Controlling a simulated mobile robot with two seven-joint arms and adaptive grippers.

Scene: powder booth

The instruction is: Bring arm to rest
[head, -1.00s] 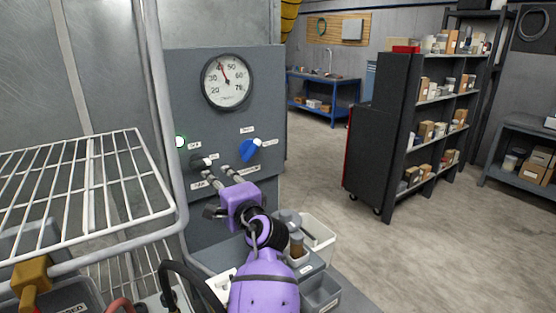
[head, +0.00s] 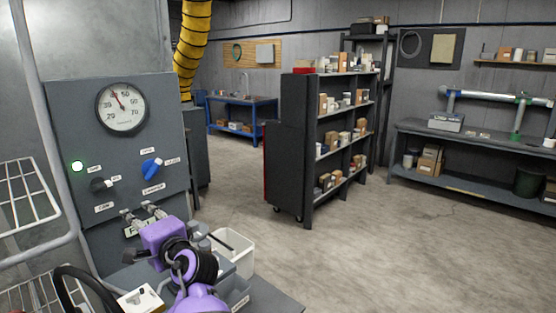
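My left gripper (head: 138,210) is a purple body with two grey fingers, held in front of the lower part of the grey control panel (head: 60,125). The fingers are apart with nothing between them. The gripper is below and to the right of a black knob (head: 100,184) and below a blue knob (head: 152,168). I cannot tell whether the fingertips touch the panel. A round gauge (head: 122,107) is above the knobs, and a green lamp (head: 77,166) glows at the left. My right gripper is not in view.
A white wire rack (head: 30,215) is at the left edge. A white bin (head: 234,255) stands on a grey ledge just right of my arm. A black shelf unit (head: 290,160) stands farther off, with a workbench (head: 470,165) at the right. Open concrete floor lies between.

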